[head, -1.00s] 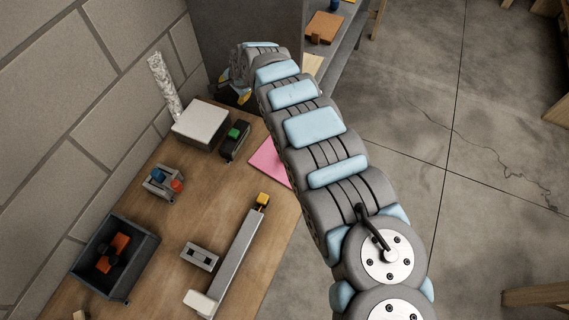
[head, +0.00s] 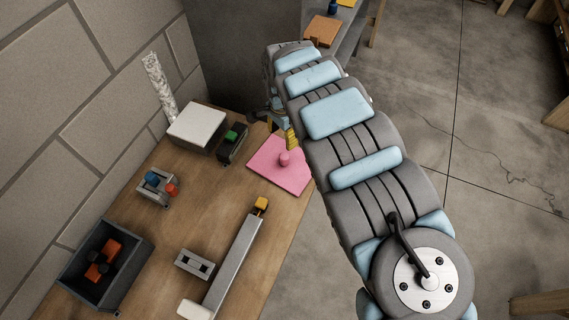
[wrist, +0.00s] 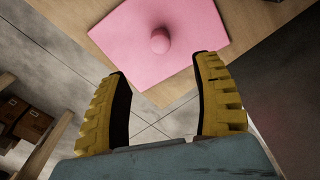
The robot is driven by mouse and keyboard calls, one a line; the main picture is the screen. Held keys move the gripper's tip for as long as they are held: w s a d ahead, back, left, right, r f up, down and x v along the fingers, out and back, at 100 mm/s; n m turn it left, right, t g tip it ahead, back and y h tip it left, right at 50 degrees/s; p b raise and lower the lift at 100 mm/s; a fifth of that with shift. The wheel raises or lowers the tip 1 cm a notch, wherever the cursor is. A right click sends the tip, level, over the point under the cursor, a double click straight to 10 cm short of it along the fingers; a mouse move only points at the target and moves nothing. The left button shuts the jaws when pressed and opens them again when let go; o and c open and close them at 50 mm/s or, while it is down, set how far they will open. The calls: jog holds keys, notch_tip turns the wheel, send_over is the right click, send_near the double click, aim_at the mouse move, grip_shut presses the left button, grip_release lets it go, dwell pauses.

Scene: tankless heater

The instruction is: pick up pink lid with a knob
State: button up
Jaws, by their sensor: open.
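The pink lid (head: 273,170) is a flat pink plate with a round pink knob (head: 284,158) standing near its middle. It lies on the wooden table by the edge, close to the end of my arm in the head view. In the wrist view the lid (wrist: 130,40) is at the top, with its knob (wrist: 160,41) beyond the fingertips and between their lines. My gripper (wrist: 160,65) has two yellow ridged fingers spread apart with nothing between them. In the head view only part of the yellow fingers shows beside the lid; my arm hides the rest.
A white box (head: 197,127) and a dark device with a green top (head: 233,143) stand beside the lid. A long grey bar with a yellow end (head: 232,262), a small grey block (head: 194,263) and a dark bin (head: 106,262) are nearer. Bare tabletop lies between.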

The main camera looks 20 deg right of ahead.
aim_at(284, 156)
notch_tip(284, 156, down, 7)
jog(key=shift+a+f+b, duration=0.1)
jog(key=shift+b, duration=0.45)
jog(key=shift+s+d+f+b, duration=0.1)
jog(key=shift+f+b, duration=0.25)
jog(key=shift+f, duration=1.2)
jog(key=shift+d+f+b, duration=0.1)
jog(key=shift+f+b, duration=0.2)
jog(key=shift+f, duration=1.2)
grip_shut()
